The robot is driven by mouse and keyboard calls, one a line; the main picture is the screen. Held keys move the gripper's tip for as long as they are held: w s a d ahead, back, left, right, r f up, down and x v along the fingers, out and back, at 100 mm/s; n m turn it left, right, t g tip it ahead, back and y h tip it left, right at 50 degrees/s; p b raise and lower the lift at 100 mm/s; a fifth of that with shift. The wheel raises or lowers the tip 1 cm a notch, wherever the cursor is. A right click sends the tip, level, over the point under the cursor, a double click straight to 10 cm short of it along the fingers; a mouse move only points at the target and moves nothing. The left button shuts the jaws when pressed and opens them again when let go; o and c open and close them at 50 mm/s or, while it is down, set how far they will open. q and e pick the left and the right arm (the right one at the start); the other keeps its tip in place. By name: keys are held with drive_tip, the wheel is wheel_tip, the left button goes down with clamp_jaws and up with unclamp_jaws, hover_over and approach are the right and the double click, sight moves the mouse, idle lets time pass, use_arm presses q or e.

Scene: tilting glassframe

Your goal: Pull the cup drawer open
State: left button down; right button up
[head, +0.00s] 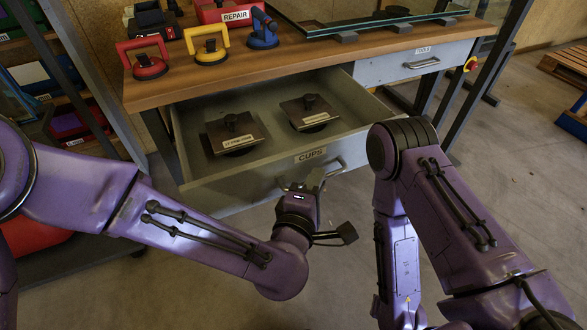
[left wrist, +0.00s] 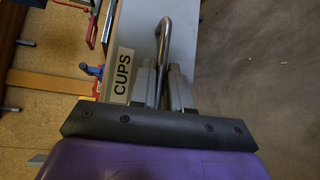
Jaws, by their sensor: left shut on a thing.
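The cup drawer (head: 240,186), labelled CUPS, is pulled out from under the wooden bench, and its inside shows. Two dark square plates with round knobs lie in it, one at the left (head: 236,133) and one at the right (head: 309,112). My left gripper (head: 312,180) is at the drawer front, shut on the metal handle (head: 335,166). In the left wrist view the fingers (left wrist: 163,88) are at the bar handle (left wrist: 166,38), beside the CUPS label (left wrist: 122,72). My right arm shows at the right of the head view, but its gripper is out of view.
The bench top (head: 185,82) holds red (head: 148,62), yellow (head: 206,50) and blue (head: 263,35) suction lifters and a glass pane (head: 385,22). A shut TOOLS drawer (head: 400,65) is at the right. Bare floor (head: 500,170) lies to the right.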

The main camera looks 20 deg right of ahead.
use_arm(q)
drive_tip(key=shift+s+d, duration=0.1)
drive_tip(key=shift+s, duration=0.4)
use_arm(e)
drive_tip(key=shift+w+a, duration=0.15)
drive_tip(key=shift+w, duration=0.05)
use_arm(q)
drive_tip(key=c, duration=1.2)
unclamp_jaws()
drive_tip(key=shift+o, duration=0.2)
